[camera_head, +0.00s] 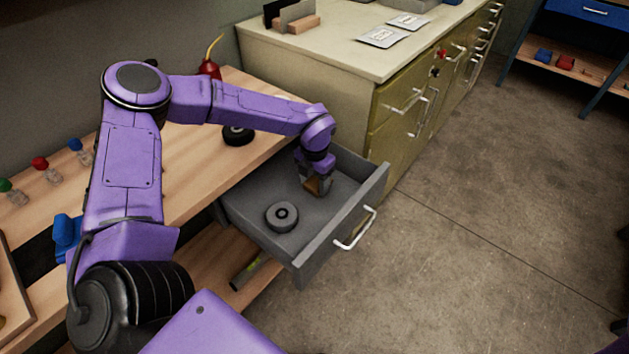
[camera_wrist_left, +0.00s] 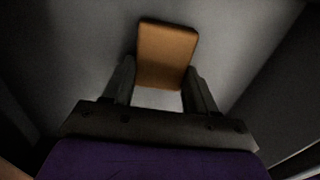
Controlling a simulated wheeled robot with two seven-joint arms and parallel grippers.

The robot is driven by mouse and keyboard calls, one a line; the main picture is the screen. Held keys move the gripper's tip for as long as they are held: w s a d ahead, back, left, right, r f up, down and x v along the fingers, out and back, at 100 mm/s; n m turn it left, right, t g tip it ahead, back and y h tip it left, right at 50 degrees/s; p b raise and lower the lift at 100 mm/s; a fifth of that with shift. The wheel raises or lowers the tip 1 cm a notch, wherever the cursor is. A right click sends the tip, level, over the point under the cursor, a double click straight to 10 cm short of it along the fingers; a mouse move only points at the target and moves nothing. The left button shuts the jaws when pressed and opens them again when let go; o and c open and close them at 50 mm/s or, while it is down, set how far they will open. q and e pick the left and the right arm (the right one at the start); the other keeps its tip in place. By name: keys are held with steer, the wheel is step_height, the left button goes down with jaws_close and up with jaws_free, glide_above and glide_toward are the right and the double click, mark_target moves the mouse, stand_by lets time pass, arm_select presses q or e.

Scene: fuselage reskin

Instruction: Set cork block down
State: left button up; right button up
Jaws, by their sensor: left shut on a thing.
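The cork block (camera_wrist_left: 167,52) is a small tan-brown block. In the left wrist view it sits between the two fingers of my left gripper (camera_wrist_left: 162,85), which is shut on it. In the head view my left gripper (camera_head: 316,182) reaches down into the open grey drawer (camera_head: 292,252), and the cork block (camera_head: 314,188) shows low at its fingertips. The drawer floor is close beneath the block; I cannot tell whether they touch. My right gripper is not in view.
Another dark roll (camera_head: 238,135) is on the wooden bench (camera_head: 200,150). The drawer's front wall has a silver handle (camera_head: 356,229). A beige cabinet (camera_head: 330,85) stands close behind the drawer.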

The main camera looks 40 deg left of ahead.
mark_target(315, 184)
arm_select(q)
steer(key=shift+f, duration=0.1)
steer(key=o, duration=1)
step_height(315, 184, up, 12)
steer(key=shift+r+p, duration=0.2)
steer(key=shift+p, duration=0.3)
